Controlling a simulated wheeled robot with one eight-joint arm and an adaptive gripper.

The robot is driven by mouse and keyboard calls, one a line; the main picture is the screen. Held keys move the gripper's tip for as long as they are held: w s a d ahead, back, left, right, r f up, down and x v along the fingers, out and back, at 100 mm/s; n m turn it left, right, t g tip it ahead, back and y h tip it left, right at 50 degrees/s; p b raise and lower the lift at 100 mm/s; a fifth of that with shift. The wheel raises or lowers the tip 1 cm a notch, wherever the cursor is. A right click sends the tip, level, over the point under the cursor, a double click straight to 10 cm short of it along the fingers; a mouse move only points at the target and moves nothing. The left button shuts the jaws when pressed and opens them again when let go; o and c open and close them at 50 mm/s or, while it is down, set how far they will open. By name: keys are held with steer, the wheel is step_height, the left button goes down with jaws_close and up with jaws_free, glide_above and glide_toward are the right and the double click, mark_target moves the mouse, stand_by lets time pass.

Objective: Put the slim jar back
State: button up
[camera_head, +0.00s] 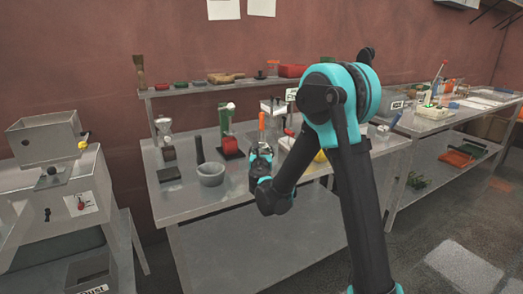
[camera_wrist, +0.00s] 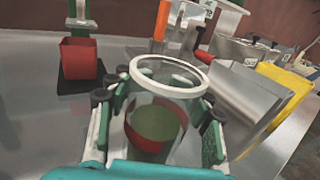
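The slim jar (camera_wrist: 168,75) is clear, with a pale round rim, and stands upright between my fingers in the wrist view. Green and red show low in it; I cannot tell whether these are contents or seen through the glass. My gripper (camera_wrist: 165,120) has a green pad against each side of the jar and appears shut on it. In the head view my gripper (camera_head: 262,155) is over the front part of the middle bench (camera_head: 225,195). The jar cannot be made out clearly there, and its base is hidden.
A red container (camera_wrist: 78,60) on a black base stands to the left. An orange-handled tool (camera_wrist: 160,22) is behind the jar. A metal box (camera_wrist: 240,90) and a yellow object (camera_wrist: 287,82) are at right. A grey mortar (camera_head: 211,174) stands left of my gripper.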

steer(key=shift+o, duration=1)
steer(key=shift+r, duration=0.1)
